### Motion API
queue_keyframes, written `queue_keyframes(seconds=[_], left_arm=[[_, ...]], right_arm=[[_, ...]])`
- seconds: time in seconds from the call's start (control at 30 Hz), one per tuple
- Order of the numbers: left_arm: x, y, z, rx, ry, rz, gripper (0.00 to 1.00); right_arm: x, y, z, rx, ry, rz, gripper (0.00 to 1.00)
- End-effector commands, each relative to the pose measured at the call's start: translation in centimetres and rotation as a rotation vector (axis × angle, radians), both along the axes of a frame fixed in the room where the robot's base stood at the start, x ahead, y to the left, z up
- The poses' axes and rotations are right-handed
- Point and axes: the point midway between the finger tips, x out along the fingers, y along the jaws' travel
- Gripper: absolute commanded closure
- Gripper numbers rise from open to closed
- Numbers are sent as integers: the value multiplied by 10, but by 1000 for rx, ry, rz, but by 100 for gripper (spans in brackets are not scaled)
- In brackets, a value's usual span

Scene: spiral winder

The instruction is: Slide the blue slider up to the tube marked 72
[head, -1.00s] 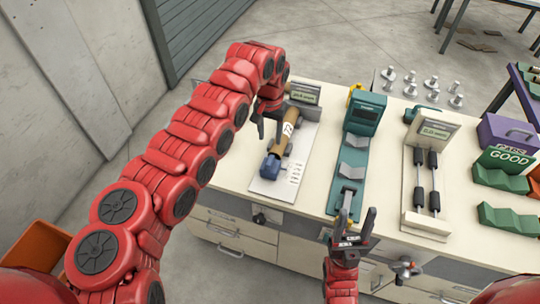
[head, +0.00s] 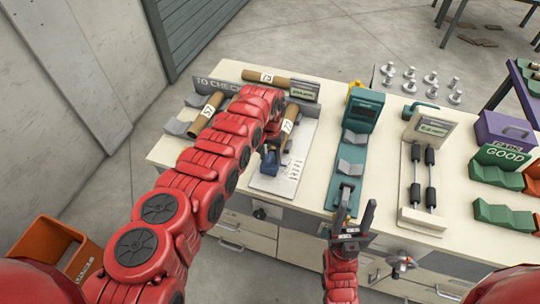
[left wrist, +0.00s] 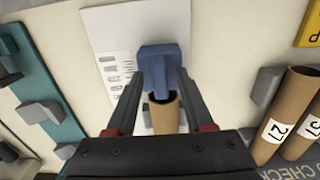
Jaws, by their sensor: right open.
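The blue slider (head: 270,161) stands on a white board with printed marks (head: 287,185). A brown tube (head: 290,116) with a white label lies behind it on the board; I cannot read the label clearly. In the left wrist view the blue slider (left wrist: 160,65) is at the open end of the brown tube (left wrist: 165,117); whether they touch is unclear. My left gripper (left wrist: 160,78) is open, with one finger on each side of the slider; contact is unclear. My left arm hides part of it in the head view. My right gripper (head: 353,218) is open and empty at the table's front.
Labelled tubes (head: 206,114) lie in a rack marked TO CHECK at the left, with another tube (head: 267,77) behind. Green GOOD trays (head: 503,156) are further right.

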Motion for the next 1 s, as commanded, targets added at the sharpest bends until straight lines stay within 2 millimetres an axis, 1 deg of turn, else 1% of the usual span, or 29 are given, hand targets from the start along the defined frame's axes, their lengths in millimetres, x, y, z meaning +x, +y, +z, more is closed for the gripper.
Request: queue_keyframes(seconds=[0.03,0.17,0.2,0.27,0.3,0.57,0.67,0.83,0.9,1.0], left_arm=[[0,0,0,0,0,0,55],[0,0,0,0,0,0,78],[0,0,0,0,0,1,85],[0,0,0,0,0,1,96],[0,0,0,0,0,1,100],[0,0,-1,0,0,1,100],[3,-1,-4,-1,-2,0,100],[8,-2,-6,0,-2,0,100],[9,-3,-4,0,-3,0,100],[9,-3,0,0,-3,0,100]], right_arm=[[0,0,0,0,0,0,48],[0,0,0,0,0,0,48],[0,0,0,0,0,0,48],[0,0,0,0,0,0,48],[0,0,0,0,0,0,48],[0,0,-2,0,0,0,48],[0,0,-12,0,0,0,48],[0,0,-36,0,0,0,48],[0,0,-40,0,0,0,48],[0,0,-37,0,0,0,48]])
